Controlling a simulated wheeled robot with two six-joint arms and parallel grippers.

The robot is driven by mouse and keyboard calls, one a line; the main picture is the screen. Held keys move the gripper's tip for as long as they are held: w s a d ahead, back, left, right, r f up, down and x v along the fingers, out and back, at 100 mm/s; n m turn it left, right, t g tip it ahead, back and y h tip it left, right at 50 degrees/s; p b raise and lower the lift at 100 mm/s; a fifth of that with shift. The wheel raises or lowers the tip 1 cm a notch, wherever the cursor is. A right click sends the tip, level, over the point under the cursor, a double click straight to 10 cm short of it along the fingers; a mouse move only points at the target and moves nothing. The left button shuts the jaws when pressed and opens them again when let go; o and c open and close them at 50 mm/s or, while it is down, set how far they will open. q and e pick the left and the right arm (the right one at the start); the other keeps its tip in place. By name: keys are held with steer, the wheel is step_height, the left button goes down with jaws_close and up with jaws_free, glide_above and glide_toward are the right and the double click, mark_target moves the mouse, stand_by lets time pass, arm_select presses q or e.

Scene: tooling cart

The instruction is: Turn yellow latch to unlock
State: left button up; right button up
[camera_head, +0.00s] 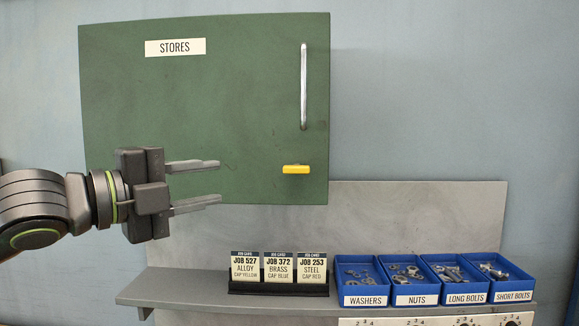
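The yellow latch (296,169) sits on the lower right of the green cabinet door (200,100), below the vertical silver handle (304,87). The latch lies horizontally and the door looks closed. My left gripper (220,182) comes in from the left, in front of the door. Its two fingers point right with a clear gap between them, and nothing is held. The fingertips are left of the latch, at about its height in the picture and apart from it. My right gripper is not in view.
A grey shelf (215,292) runs below the cabinet. It holds a black stand with job cards (278,268) and several blue bins of hardware, including washers (366,300) and short bolts (513,296). The space between my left fingertips and the latch looks clear.

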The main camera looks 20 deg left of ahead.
mark_target(290, 171)
arm_select(q)
steer(key=shift+p+x, duration=4.5)
steer(key=shift+x, duration=3.05)
steer(key=shift+w+d, duration=0.45)
steer(key=shift+w, duration=0.15)
steer(key=shift+c, duration=0.4)
jaws_close()
